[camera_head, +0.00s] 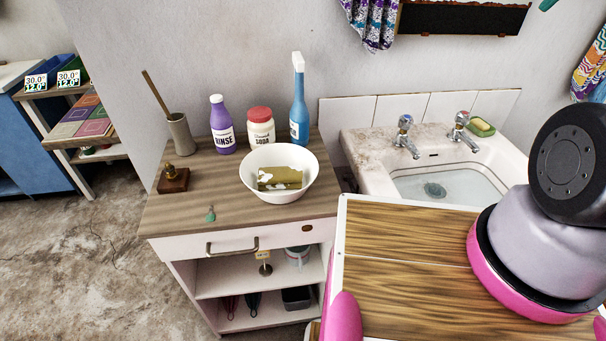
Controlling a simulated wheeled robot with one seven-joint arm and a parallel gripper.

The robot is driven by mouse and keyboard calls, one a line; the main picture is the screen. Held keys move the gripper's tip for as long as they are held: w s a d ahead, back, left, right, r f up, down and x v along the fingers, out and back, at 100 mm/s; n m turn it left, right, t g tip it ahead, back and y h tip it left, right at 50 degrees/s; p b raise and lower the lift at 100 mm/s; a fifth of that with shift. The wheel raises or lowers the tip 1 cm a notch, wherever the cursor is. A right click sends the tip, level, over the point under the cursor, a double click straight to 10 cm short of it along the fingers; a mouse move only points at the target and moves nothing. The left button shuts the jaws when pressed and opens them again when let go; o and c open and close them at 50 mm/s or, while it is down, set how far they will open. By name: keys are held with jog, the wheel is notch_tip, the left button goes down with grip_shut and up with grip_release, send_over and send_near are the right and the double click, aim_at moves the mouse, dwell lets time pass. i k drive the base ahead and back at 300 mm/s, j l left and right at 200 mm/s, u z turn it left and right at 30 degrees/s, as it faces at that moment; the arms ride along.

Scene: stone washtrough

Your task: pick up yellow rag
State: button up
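A folded olive-yellow cloth with white patches, which looks like the yellow rag (280,178), lies inside a white bowl (253,188). The bowl stands on the right part of the wooden cabinet top (225,190), near the wall. The bowl's near wall hides the bottom of the rag. My gripper is not in view. Part of my arm, lilac, pink and black, shows at the right, well apart from the bowl.
Behind the bowl stand a purple RINSE bottle (222,127), a red-lidded SODA jar (260,130) and a blue spray bottle (299,112). A brush holder (180,134) and small brown block (173,180) are left. A sink (380,184) with taps is right.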

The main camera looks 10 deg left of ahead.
aim_at(280, 177)
jog(key=k+j+z, duration=0.15)
jog(key=j, duration=0.25)
jog(key=k+j+z, duration=0.1)
jog(key=j, duration=0.3)
jog(key=k+j+z, duration=0.15)
jog(key=j, duration=0.25)
jog(key=k+j+z, duration=0.15)
jog(key=j, duration=0.2)
jog(key=k, duration=0.05)
